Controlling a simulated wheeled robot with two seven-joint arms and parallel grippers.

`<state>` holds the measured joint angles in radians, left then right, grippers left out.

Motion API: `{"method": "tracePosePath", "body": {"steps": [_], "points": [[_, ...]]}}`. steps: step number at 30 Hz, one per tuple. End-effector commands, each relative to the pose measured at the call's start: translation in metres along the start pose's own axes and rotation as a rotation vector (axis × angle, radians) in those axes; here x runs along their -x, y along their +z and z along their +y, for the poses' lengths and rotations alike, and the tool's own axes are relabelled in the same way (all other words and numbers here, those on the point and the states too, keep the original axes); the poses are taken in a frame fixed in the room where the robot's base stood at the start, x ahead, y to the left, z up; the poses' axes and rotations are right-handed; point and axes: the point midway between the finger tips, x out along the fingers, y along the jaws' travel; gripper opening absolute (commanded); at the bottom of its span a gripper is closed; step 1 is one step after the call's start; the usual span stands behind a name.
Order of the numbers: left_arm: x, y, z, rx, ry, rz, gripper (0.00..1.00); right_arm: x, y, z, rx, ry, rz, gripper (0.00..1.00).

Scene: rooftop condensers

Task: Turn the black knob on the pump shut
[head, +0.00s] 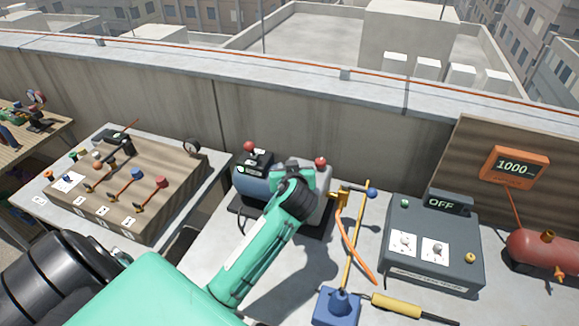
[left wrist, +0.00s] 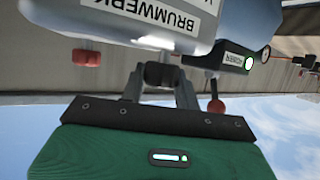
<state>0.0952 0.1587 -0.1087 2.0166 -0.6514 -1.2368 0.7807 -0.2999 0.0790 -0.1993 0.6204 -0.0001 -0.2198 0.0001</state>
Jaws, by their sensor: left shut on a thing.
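The pump (head: 251,186) has a blue-grey body on a dark base, standing on the grey bench near the wall. In the head view my left arm reaches over it and hides its middle and the black knob. The left wrist view shows the pump body (left wrist: 190,22) upside down, with a "BRUMWERK" label. The black knob (left wrist: 160,74) sits between the two fingers of my left gripper (left wrist: 161,88), which is shut on it. Red knobs show on either side, one left (left wrist: 86,57) and one right (left wrist: 215,106). My right gripper is not in view.
Right of the pump stand a yellow valve (head: 341,194) with an orange hose, a blue-based stand (head: 338,306) and a grey "OFF" box (head: 433,255). A yellow-handled tool (head: 396,305) lies in front. A lever panel (head: 120,188) is at left.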

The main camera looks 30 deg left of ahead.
Motion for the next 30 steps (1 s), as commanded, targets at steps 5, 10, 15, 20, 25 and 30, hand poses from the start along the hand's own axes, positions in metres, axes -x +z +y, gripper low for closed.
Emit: {"method": "tracePosePath", "body": {"steps": [5,10,15,20,25,30], "points": [[0.002,-0.003,-0.002,-0.067,0.153,-0.003,0.09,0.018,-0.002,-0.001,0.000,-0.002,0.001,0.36],[0.002,-0.004,-0.002,-0.132,0.302,-0.002,0.09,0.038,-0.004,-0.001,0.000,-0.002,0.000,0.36],[0.002,-0.004,-0.002,-0.195,0.447,0.000,0.09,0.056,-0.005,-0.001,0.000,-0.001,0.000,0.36],[0.001,-0.004,-0.001,-0.241,0.560,0.003,0.09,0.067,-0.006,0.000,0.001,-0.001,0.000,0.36],[0.001,-0.003,-0.001,-0.283,0.663,0.003,0.09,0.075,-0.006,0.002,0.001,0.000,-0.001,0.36],[0.000,-0.002,0.000,-0.320,0.753,0.004,0.09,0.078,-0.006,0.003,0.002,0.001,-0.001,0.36]]}}
